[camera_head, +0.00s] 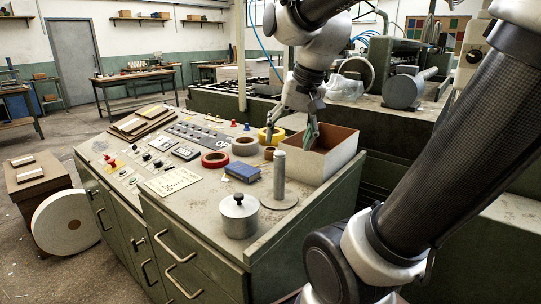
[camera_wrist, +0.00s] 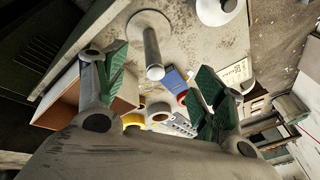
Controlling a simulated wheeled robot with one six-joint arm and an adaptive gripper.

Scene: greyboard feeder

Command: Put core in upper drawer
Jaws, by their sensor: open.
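A small brown cardboard ring (camera_head: 269,153), which looks like the core, lies on the sloped console top near the tape rolls; I cannot pick it out surely in the wrist view. The green cabinet below has shut drawers, with an upper drawer handle (camera_head: 175,248) and a lower handle (camera_head: 182,283) at the front. My gripper (camera_head: 291,138) is open and empty above the console, behind the ring and beside the open box. In the wrist view its green-padded fingers (camera_wrist: 160,78) are wide apart with nothing between them.
An upright metal post (camera_head: 280,178) stands near the ring. A blue book (camera_head: 242,172), red roll (camera_head: 215,160), beige roll (camera_head: 245,147), yellow roll (camera_head: 265,136) and lidded pot (camera_head: 239,217) lie around it. An open box (camera_head: 335,165) stands right.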

